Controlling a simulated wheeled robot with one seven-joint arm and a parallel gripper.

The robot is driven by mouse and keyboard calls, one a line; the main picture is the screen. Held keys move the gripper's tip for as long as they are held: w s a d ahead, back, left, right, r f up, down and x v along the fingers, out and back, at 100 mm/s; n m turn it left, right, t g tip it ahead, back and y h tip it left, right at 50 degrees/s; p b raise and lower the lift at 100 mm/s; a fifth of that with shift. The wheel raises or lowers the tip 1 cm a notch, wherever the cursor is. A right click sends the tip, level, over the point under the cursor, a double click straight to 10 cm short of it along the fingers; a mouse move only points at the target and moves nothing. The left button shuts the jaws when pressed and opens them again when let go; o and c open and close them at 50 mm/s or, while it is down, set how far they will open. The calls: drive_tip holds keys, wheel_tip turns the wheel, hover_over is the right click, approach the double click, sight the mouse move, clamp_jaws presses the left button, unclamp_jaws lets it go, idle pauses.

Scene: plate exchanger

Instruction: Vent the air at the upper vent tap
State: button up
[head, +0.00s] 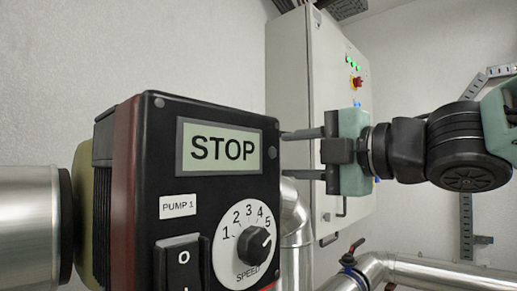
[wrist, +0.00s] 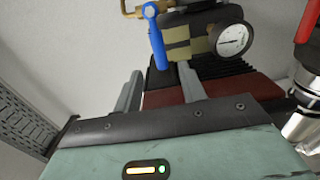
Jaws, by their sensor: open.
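My gripper (head: 284,154) is open and empty in the head view. Its two fingers point left, and their tips reach the right edge of the pump unit. In the wrist view, my gripper (wrist: 158,72) has its fingers spread apart in front of the pump's dark red casing. A blue lever (wrist: 156,38) shows above and between the fingertips, near a brass fitting (wrist: 132,13). I cannot tell whether this is the upper vent tap, or whether the fingers touch it. No label for the vent tap is readable.
The pump unit (head: 135,180) shows STOP, with a speed dial (head: 254,244) near 5. A round gauge (wrist: 232,40) sits right of the blue lever. A grey cabinet (head: 300,85) stands behind my gripper. A red-handled valve (head: 355,246) and silver pipes (head: 430,275) are lower right.

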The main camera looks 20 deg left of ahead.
drive_tip(key=p+x, duration=0.2)
drive_tip(key=x, duration=0.6)
drive_tip(key=shift+w+a+p, duration=0.1)
drive_tip(key=shift+a+p, duration=0.05)
drive_tip(key=shift+p, duration=0.15)
clamp_jaws()
